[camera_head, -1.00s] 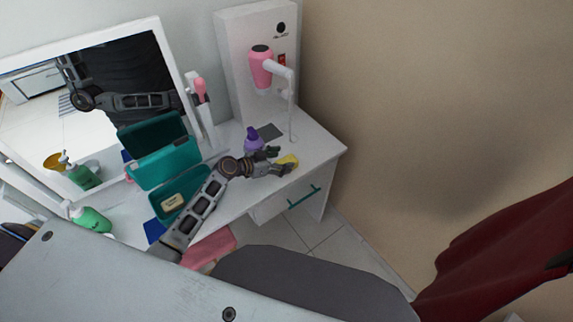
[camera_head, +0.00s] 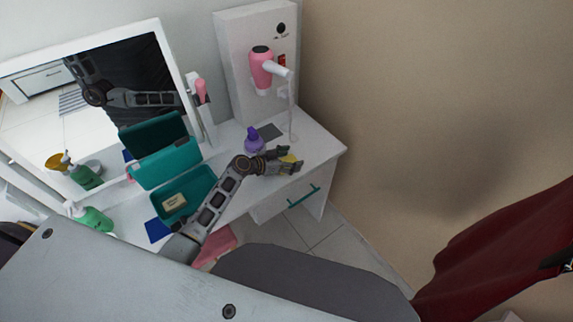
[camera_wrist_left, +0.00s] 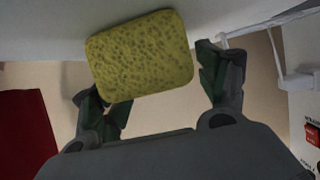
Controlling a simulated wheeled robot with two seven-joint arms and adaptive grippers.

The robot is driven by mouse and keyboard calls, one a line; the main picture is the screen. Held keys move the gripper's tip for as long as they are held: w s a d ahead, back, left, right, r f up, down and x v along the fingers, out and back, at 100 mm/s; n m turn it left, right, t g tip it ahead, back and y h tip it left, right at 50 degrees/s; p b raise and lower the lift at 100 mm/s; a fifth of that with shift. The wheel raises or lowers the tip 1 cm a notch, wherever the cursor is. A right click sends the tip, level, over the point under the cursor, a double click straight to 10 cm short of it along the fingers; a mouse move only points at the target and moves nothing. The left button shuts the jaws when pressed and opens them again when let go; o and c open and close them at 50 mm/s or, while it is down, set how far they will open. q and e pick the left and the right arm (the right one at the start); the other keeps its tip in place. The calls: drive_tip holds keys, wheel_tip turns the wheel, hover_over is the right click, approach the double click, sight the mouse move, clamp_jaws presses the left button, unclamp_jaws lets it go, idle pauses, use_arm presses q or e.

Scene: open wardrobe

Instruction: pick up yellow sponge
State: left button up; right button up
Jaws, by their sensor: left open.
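The yellow sponge (camera_head: 288,158) lies on the white table near its right front part, partly hidden by my left gripper (camera_head: 293,159). In the left wrist view the sponge (camera_wrist_left: 140,56) is a porous yellow block just ahead of the fingers, with its right half between them and its left edge reaching past the left finger. My left gripper (camera_wrist_left: 160,90) is open, one finger on each side. I cannot tell whether a finger touches the sponge. My right gripper is not in view.
A purple bottle (camera_head: 254,141) stands just behind my left gripper. An open teal box (camera_head: 203,179) holding a soap-like bar is to the left, with a green bottle (camera_head: 93,219) beyond. A pink hair dryer (camera_head: 262,68) hangs on the white panel. A grey seat (camera_head: 310,283) is in front.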

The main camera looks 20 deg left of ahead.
sight(290, 159)
use_arm(q)
drive_tip(key=c, duration=0.9)
drive_tip(key=shift+o, duration=0.2)
drive_tip(key=shift+r, duration=0.15)
wheel_tip(290, 159, up, 10)
idle(0.3)
